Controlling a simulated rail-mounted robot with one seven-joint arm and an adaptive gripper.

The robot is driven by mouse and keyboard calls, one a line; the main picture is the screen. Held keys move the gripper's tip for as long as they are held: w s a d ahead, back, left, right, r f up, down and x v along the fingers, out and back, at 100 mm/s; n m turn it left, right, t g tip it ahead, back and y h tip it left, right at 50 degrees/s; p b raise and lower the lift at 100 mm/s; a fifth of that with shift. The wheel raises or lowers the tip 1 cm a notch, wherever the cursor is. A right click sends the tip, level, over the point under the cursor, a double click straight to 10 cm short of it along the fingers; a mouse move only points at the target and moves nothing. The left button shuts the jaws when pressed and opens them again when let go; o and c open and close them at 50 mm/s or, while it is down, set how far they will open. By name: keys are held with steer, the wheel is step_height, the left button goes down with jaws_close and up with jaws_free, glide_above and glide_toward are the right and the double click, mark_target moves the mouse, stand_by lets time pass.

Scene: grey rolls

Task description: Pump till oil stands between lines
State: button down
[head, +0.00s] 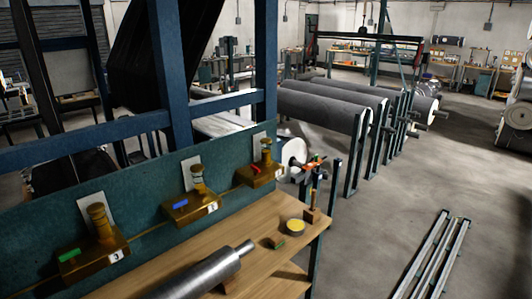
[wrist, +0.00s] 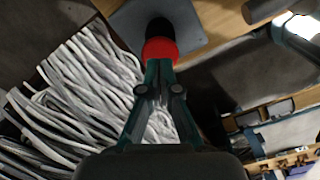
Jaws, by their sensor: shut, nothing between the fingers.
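Three brass pump units stand along a blue-green beam in the head view: number 3 with a green lever (head: 95,240), number 2 with a blue lever (head: 196,198), number 1 with a red lever (head: 266,165). Each has a round brass top and a pale plate behind it. No oil level or lines can be made out. My gripper (wrist: 160,65) shows in the wrist view with its fingers shut and empty. I cannot identify my gripper in the head view.
A wooden bench (head: 175,268) holds a steel roller (head: 205,274) and a yellow-topped tin (head: 295,226). Blue posts rise behind the pumps. Large grey rolls (head: 318,108) stand beyond. Metal rails (head: 432,254) lie on the floor at right. Pale strands (wrist: 85,85) fill the wrist view's left.

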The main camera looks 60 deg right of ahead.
steer(key=shift+f, duration=0.1)
stand_by(0.3)
steer(key=shift+f+b, duration=0.7)
steer(key=shift+f, duration=2)
steer(key=shift+r+p, duration=1.9)
steer(key=shift+r, duration=2.4)
